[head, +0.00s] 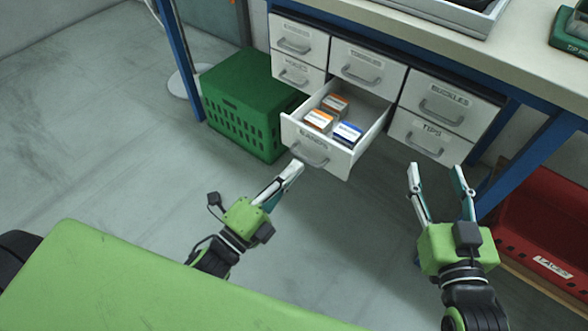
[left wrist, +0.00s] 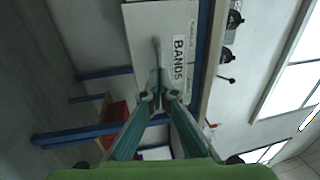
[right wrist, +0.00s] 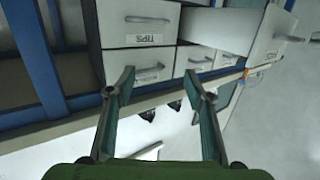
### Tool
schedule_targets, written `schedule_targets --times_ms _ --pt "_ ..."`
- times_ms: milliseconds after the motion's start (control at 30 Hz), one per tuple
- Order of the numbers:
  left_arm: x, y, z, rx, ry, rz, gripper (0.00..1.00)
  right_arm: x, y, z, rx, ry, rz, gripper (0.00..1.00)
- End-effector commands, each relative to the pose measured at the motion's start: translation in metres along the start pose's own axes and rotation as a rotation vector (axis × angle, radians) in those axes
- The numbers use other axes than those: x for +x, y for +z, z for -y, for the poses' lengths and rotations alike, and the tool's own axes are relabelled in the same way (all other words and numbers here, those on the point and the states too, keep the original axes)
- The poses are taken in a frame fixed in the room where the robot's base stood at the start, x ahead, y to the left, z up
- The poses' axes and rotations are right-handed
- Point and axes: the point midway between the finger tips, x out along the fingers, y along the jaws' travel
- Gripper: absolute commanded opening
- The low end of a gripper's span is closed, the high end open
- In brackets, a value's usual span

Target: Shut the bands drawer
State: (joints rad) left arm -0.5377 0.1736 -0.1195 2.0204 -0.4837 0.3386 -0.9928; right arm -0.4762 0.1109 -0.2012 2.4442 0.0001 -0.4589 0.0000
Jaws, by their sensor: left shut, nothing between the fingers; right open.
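The bands drawer (head: 300,135) stands pulled out from the unit under the bench, with its labelled front and handle (head: 310,154) facing me. Two orange-and-white boxes (head: 318,121) and a blue-and-white box (head: 347,133) lie inside. My left gripper (head: 298,166) is shut and empty, its tips just in front of the drawer front by the handle. In the left wrist view the BANDS front (left wrist: 150,20) is straight ahead; I cannot tell whether the tips touch it. My right gripper (head: 436,168) is open and empty, right of the drawer and below the tips drawer (head: 418,136).
The other drawers, such as the buckles drawer (head: 448,102), are shut. A green crate (head: 240,122) stands on the floor left of the bands drawer. A blue bench leg (head: 530,160) and a red laces bin (head: 545,225) are at the right. The floor before the drawer is clear.

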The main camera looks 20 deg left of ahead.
Motion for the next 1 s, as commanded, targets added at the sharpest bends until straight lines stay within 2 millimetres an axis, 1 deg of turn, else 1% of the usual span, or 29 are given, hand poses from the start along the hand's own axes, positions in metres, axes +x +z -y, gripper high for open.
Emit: schedule_targets --times_ms 67,200,467,633,700,767,900,1000 --pt "0.005 0.0 0.0 0.001 -0.001 -0.001 0.0 0.001 -0.003 0.001 0.0 -0.001 -0.017 0.48" --pt "0.007 0.0 0.0 0.001 0.001 0.0 0.0 0.001 -0.007 0.001 0.0 -0.002 -0.03 0.48" --pt "0.007 0.0 0.0 0.0 0.001 0.0 0.0 0.001 -0.007 0.001 0.001 -0.002 -0.029 0.48" --pt "0.015 0.0 0.0 0.001 -0.002 0.0 0.0 0.001 -0.004 0.001 0.0 -0.001 -0.014 0.48" --pt "0.022 0.0 -0.001 0.001 -0.002 -0.001 0.0 0.0 -0.001 0.001 0.0 -0.001 0.001 0.48" --pt "0.032 0.001 -0.002 0.002 -0.003 -0.001 0.0 -0.001 0.008 -0.001 0.0 0.003 0.039 0.48" --pt "0.06 0.001 -0.007 0.001 -0.005 -0.001 0.0 -0.004 0.021 -0.003 -0.001 0.006 0.102 0.48" --pt "0.084 0.002 -0.012 0.002 -0.004 0.0 0.0 -0.005 0.026 -0.004 -0.002 0.008 0.125 0.48"
